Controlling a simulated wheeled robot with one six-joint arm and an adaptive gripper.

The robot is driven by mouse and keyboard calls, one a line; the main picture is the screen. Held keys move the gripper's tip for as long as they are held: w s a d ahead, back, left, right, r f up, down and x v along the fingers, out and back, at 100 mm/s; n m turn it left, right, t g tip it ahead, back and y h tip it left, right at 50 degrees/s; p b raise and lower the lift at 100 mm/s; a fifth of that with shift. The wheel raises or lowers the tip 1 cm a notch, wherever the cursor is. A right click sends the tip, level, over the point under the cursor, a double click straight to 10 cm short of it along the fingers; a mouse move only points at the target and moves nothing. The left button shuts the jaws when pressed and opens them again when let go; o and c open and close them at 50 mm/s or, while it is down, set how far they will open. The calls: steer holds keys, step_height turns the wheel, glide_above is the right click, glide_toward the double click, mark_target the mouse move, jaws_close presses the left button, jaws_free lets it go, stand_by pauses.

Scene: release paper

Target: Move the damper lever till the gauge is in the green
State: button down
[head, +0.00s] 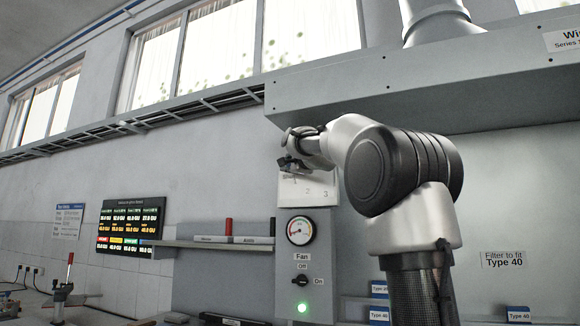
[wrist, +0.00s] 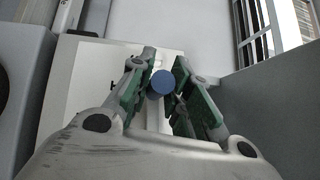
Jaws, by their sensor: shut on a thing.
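The damper lever's round blue knob (wrist: 162,82) shows in the wrist view between the green-padded fingers of my gripper (wrist: 158,88), which is shut on it. The marks 2 and 3 lie to the right and lower on the plate. The round gauge (head: 300,230) is just below the plate, with a red part on its dial. The needle is too small to read surely, and I cannot make out a green zone.
The fan switch (head: 302,281) is below the gauge, with a lit green lamp (head: 302,307) under it. The grey hood (head: 430,75) overhangs above my arm. A narrow shelf (head: 215,244) with pens is at the left. A dark price board (head: 130,227) hangs farther left.

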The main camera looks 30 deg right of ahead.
steer(key=f+g, duration=0.1)
steer(key=f+n, duration=0.1)
steer(key=f+n+g, duration=0.1)
steer(key=shift+s+d+f+g, duration=0.15)
steer(key=shift+s+d+g, duration=0.05)
steer(key=shift+s+g, duration=0.1)
steer(key=c, duration=1.3)
jaws_free()
steer(key=s, duration=0.4)
steer(key=s+a+r, duration=0.1)
steer(key=s, duration=0.6)
steer(key=shift+s+a+r, duration=0.2)
steer(key=shift+s+a, duration=0.05)
steer(key=shift+s, duration=0.15)
steer(key=shift+n, duration=0.3)
